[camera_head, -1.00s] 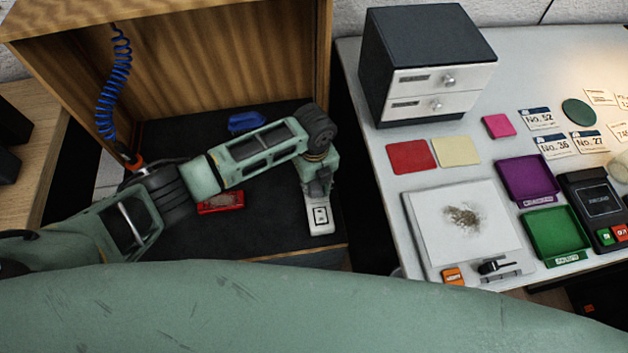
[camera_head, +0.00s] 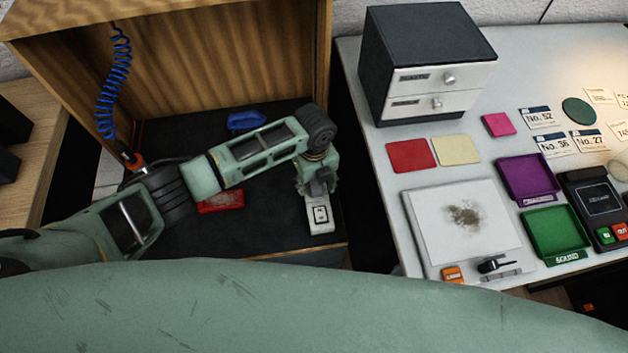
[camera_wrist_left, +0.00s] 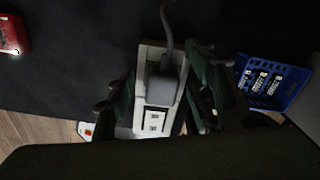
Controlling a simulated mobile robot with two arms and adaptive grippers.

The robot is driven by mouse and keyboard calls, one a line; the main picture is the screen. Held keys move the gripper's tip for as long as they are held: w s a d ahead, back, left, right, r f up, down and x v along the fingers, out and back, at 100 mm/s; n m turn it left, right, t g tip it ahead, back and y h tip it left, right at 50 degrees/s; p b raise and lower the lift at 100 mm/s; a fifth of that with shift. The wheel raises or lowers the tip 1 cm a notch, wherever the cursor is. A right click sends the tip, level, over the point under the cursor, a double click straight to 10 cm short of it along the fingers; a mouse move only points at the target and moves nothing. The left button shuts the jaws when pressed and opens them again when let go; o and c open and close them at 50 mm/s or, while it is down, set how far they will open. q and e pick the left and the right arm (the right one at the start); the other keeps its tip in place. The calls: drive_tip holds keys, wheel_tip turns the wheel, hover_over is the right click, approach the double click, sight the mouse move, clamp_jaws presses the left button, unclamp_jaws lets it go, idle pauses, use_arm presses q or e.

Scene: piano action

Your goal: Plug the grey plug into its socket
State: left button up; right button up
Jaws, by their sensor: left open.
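The grey plug (camera_wrist_left: 162,88), with its grey cable (camera_wrist_left: 167,28), is over the white socket strip (camera_wrist_left: 153,121) in the left wrist view. I cannot tell whether it is fully seated. A free socket face shows below it. My left gripper (camera_wrist_left: 164,96) is open, its green fingers apart on either side of the plug and strip. In the head view my left gripper (camera_head: 317,187) points down at the far end of the strip (camera_head: 320,217), and the plug is hidden there. My right gripper is not in view.
A red object (camera_head: 220,202) and a blue one (camera_head: 246,121) lie on the dark cabinet floor. The wooden cabinet wall (camera_head: 323,60) stands behind and right. A white table (camera_head: 385,190) is further right.

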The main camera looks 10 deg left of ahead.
use_arm(q)
drive_tip(key=shift+r, duration=0.1)
wheel_tip(320, 180, up, 8)
drive_tip(key=shift+f, duration=0.1)
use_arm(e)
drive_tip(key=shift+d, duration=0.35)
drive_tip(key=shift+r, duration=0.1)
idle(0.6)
